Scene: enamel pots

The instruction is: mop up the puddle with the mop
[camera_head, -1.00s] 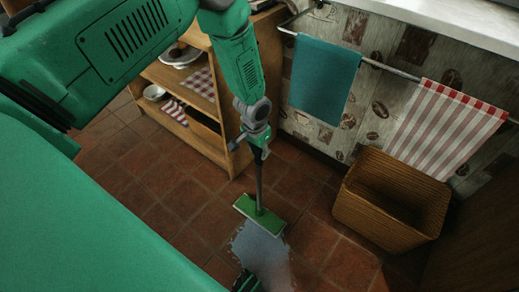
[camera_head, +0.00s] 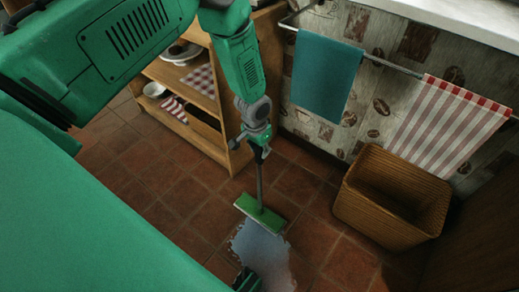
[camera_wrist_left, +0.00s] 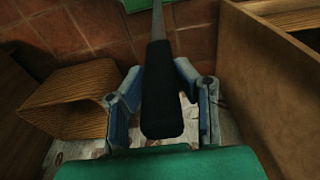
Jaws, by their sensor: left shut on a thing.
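The mop has a flat green head (camera_head: 261,214) on a thin grey pole. Its head rests on the tiled floor at the far edge of the puddle. The puddle (camera_head: 264,258) is a pale grey-blue patch with a ragged left edge, running down to the bottom of the head view. My left gripper (camera_head: 257,148) is shut on the upper part of the mop, above the head. In the left wrist view, the fingers of my left gripper (camera_wrist_left: 156,74) stand on both sides of the black handle grip (camera_wrist_left: 162,105).
A wicker basket (camera_head: 376,219) stands on the floor to the right. A wooden shelf (camera_head: 185,130) with dishes and cloths stands behind, to the left. A teal towel (camera_head: 325,78) and a striped towel (camera_head: 448,125) hang from a wall rail. Bare tiles lie left of the puddle.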

